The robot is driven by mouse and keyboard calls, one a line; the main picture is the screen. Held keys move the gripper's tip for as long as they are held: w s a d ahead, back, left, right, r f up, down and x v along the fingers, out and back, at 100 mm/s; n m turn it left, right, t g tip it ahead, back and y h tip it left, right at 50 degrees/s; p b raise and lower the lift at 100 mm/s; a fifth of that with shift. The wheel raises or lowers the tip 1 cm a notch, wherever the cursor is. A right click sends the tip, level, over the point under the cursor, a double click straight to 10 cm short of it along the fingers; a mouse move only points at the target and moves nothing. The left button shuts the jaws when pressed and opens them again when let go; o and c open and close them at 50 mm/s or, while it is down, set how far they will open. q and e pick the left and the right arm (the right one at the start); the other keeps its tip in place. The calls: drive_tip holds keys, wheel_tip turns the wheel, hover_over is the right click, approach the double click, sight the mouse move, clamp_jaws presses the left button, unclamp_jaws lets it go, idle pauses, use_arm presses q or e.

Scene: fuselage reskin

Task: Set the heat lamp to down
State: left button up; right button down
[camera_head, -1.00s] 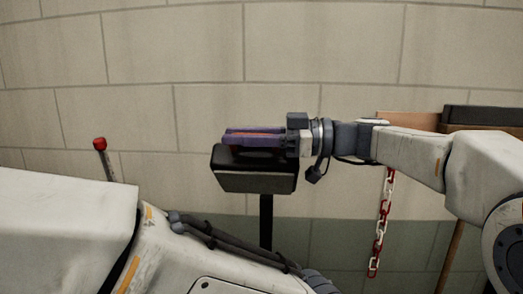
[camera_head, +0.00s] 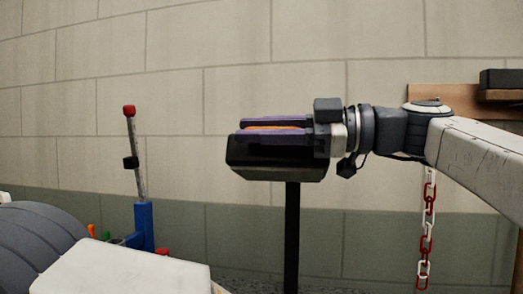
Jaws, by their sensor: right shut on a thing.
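The heat lamp appears to be the dark box-shaped head (camera_head: 277,162) on a black upright post (camera_head: 291,235), in front of the wall. My right gripper (camera_head: 245,130) comes in from the right, level, at the top of this head. Its purple fingers are closed along an orange strip (camera_head: 275,128) between them. I cannot tell whether the strip is part of the lamp. The fingers hide the head's top. My left gripper is out of view.
A blue stand (camera_head: 145,225) with a red-tipped rod (camera_head: 129,112) is at the left. A red and white chain (camera_head: 428,225) hangs at the right, below a brown shelf (camera_head: 440,97) holding a black box (camera_head: 500,79).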

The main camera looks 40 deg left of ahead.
wheel_tip(320, 180, down, 10)
drive_tip(key=s+n+b, duration=0.1)
drive_tip(key=n+b, duration=0.2)
drive_tip(key=b, duration=0.8)
drive_tip(key=shift+s+d+r+b, duration=0.2)
drive_tip(key=shift+d+b, duration=0.15)
drive_tip(key=c, duration=0.8)
unclamp_jaws()
drive_tip(key=shift+c, duration=0.2)
drive_tip(key=v, duration=1)
drive_tip(key=shift+d+b, duration=0.2)
drive_tip(key=shift+b, duration=0.1)
drive_tip(key=shift+w+r, duration=0.15)
